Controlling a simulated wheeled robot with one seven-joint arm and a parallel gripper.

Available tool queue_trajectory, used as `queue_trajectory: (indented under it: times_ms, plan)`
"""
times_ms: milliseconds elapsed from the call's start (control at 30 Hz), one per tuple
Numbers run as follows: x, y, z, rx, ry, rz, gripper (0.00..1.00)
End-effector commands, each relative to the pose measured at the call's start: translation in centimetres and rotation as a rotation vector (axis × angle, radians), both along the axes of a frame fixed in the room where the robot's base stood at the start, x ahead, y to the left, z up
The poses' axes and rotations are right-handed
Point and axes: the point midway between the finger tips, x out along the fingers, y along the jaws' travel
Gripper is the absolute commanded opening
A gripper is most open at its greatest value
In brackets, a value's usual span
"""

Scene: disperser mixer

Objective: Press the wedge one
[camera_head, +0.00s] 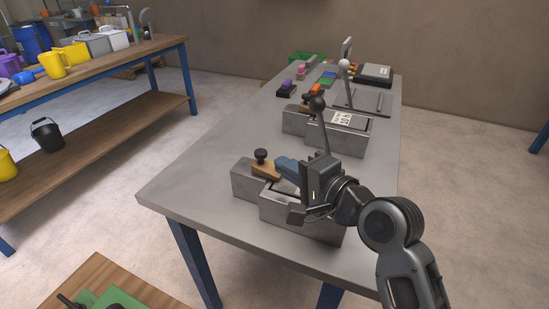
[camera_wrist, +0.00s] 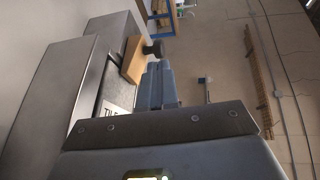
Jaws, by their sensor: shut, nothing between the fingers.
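A tan wooden wedge (camera_head: 266,172) with a black knob (camera_head: 261,155) sits at the top of the nearer grey metal block fixture (camera_head: 243,182) on the workbench. In the wrist view the wedge (camera_wrist: 134,62) and its knob (camera_wrist: 154,48) lie just beyond and left of the fingertips. My gripper (camera_head: 281,163) has blue-grey fingers, shut and empty, pointing left just beside the wedge. The fingers also show in the wrist view (camera_wrist: 160,67). Whether they touch the wedge I cannot tell. My wrist hides part of the fixture and its label.
A lever with a dark ball (camera_head: 318,103) rises close behind my gripper. A second block fixture (camera_head: 338,136) with a label stands farther back, with a grey-ball lever (camera_head: 344,63) beyond. The workbench (camera_head: 180,180) is clear at left.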

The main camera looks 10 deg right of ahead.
Motion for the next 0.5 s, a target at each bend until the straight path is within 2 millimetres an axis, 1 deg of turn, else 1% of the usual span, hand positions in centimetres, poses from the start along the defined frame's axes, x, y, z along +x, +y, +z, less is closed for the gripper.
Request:
queue_trajectory:
  times_ms: [33,100,200,300,500]
  plan:
    - [0.7,0.5,-0.1,-0.003,0.0,0.002,0.0]
    - [1.6,1.0,-0.2,-0.003,0.0,0.002,0.0]
    - [2.5,1.6,-0.5,-0.001,0.0,0.002,0.0]
    - [3.0,2.0,-0.6,-0.001,0.0,0.0,0.0]
    - [3.3,2.2,-0.7,-0.001,0.001,0.0,0.0]
